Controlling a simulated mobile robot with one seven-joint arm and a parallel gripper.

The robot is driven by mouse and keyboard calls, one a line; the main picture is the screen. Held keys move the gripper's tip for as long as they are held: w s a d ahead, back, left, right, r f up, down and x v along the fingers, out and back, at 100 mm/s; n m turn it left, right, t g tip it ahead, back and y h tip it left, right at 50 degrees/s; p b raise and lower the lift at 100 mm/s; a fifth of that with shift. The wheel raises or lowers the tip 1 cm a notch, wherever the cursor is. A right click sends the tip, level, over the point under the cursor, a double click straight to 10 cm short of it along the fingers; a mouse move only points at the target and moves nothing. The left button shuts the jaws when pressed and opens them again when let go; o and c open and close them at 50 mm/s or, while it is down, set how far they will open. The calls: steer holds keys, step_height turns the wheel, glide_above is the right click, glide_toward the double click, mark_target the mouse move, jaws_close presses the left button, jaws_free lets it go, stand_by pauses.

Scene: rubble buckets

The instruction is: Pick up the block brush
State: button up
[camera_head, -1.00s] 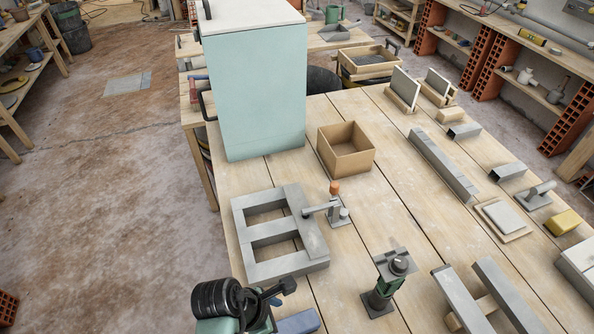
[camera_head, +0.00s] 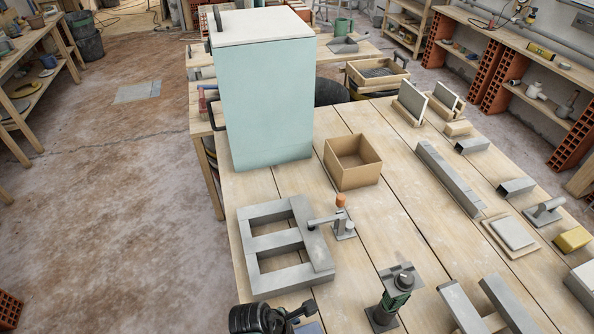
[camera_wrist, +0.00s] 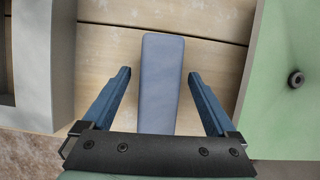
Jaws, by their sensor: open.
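A long blue-grey block (camera_wrist: 162,85), which looks like the block brush, lies flat on the wooden table; no bristles show. In the head view only a bluish sliver of it (camera_head: 311,328) shows at the bottom edge. My gripper (camera_wrist: 158,75) is open and empty above it. The two blue fingers stand to the left and right of the block with a gap on each side. The near end of the block is hidden behind my palm. I cannot tell how far the fingertips are above the table.
A grey frame (camera_wrist: 47,60) stands close on the left, and a green surface with a dark round fitting (camera_wrist: 275,75) on the right.

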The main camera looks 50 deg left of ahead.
steer(key=shift+f, duration=0.2)
stand_by(0.6)
jaws_close()
